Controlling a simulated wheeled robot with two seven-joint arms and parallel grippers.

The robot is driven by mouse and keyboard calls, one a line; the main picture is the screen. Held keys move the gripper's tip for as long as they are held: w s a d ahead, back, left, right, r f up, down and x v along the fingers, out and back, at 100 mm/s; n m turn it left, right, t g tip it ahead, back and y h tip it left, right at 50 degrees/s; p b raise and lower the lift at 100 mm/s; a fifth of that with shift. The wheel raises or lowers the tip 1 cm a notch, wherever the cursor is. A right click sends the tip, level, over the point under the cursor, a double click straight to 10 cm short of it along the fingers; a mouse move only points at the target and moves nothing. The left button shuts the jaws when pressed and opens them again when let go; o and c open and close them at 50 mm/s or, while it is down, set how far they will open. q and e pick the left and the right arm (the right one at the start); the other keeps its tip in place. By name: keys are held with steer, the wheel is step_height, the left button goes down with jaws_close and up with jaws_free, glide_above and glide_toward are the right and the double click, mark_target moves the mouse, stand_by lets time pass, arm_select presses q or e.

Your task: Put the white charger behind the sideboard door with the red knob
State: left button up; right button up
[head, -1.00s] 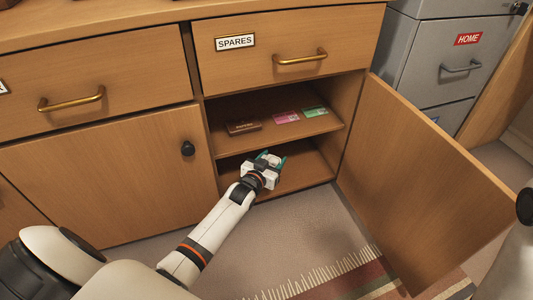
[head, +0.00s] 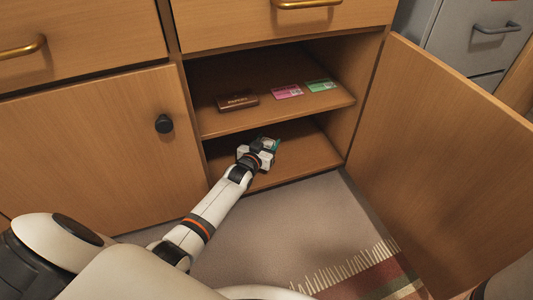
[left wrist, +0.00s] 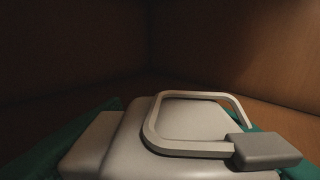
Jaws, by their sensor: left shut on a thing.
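The white charger (left wrist: 150,140) shows in the left wrist view as a pale block with a looped cable and a grey plug end. My left gripper (head: 269,145) is shut on it, with teal fingers on both sides. In the head view the gripper reaches into the lower compartment of the open sideboard (head: 295,163), below the middle shelf; the charger can hardly be told from the gripper there. The open door (head: 440,160) swings out to the right; its knob is not in view. My right gripper is not in view.
The middle shelf (head: 285,108) holds a brown box (head: 237,102), a pink card (head: 287,91) and a green card (head: 321,85). A closed door with a black knob (head: 164,124) is on the left. A striped rug (head: 365,280) lies in front.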

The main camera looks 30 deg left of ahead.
arm_select(q)
step_height(320, 180, down, 4)
steer(key=b, duration=0.2)
steer(key=shift+r+b, duration=0.25)
steer(key=shift+b, duration=0.05)
steer(key=shift+r, duration=0.15)
steer(key=o, duration=1.1)
